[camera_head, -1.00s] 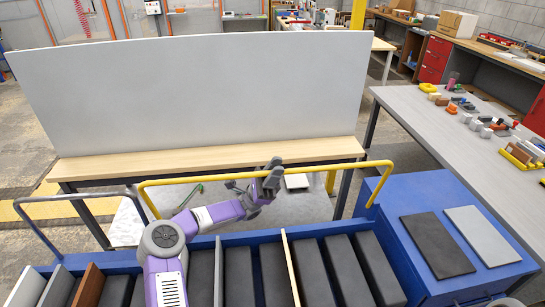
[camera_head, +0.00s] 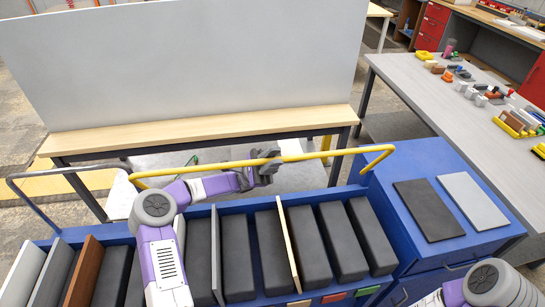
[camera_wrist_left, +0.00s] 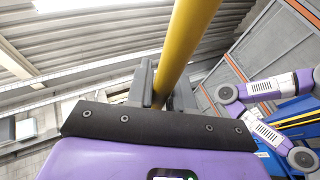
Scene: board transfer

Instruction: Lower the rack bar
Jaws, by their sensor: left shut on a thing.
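The yellow rack bar (camera_head: 215,165) is a bent tube. It spans the back edge of the blue cart (camera_head: 412,170), standing low above that edge. My left gripper (camera_head: 268,167) is shut on its long top run, right of its middle. In the left wrist view the bar (camera_wrist_left: 187,40) passes between the two fingers of the left gripper (camera_wrist_left: 162,88). The fingers hide a short stretch of the bar. Part of my right arm shows at the lower right of the head view. My right gripper is not visible.
A large grey panel (camera_head: 180,65) stands on a wooden-topped bench (camera_head: 210,128) behind the bar. A thin grey bar (camera_head: 70,172) stands at the left. Dark blocks (camera_head: 270,250) fill the cart's slots. Two flat boards lie on its right top. A grey table (camera_head: 420,85) is at the right.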

